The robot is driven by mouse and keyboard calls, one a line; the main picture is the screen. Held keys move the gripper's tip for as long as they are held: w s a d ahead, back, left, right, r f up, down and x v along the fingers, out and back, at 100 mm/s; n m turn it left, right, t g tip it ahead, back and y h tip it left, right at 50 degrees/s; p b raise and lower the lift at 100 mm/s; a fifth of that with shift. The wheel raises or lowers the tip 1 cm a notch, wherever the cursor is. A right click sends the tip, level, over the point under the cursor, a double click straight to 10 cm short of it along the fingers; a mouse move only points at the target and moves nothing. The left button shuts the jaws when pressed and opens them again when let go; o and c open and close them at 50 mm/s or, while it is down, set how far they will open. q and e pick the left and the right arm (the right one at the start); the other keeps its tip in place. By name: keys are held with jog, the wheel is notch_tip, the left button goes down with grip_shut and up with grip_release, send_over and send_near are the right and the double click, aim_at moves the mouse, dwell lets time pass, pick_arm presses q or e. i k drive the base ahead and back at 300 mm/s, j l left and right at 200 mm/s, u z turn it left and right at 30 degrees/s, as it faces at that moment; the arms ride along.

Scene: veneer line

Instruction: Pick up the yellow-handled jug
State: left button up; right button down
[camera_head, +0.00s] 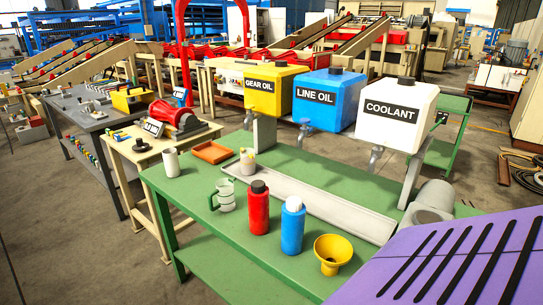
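On the green bench (190,195) stands a light grey jug (226,194) with a green handle on its left side. A plain grey cup (171,162) stands behind it to the left. Neither of my grippers is in view.
A red bottle (258,208), a blue bottle (292,216) and a yellow funnel (333,252) stand along the bench front. Gear oil (275,95), line oil (330,100) and coolant (397,117) tanks rise above a long grey tray (310,197). An orange tray (211,152) lies at the back left.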

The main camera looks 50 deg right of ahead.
aim_at(248, 161)
jog(key=i+z, duration=0.3)
jog(key=z, duration=0.15)
jog(key=i+j+z, duration=0.15)
jog(key=i+z, duration=0.15)
jog(key=z, duration=0.2)
jog(key=i+j+z, duration=0.25)
jog(key=z, duration=0.2)
jog(key=i+j+z, duration=0.25)
jog(key=z, duration=0.2)
jog(key=i+j+z, duration=0.15)
jog(key=j+z, duration=0.35)
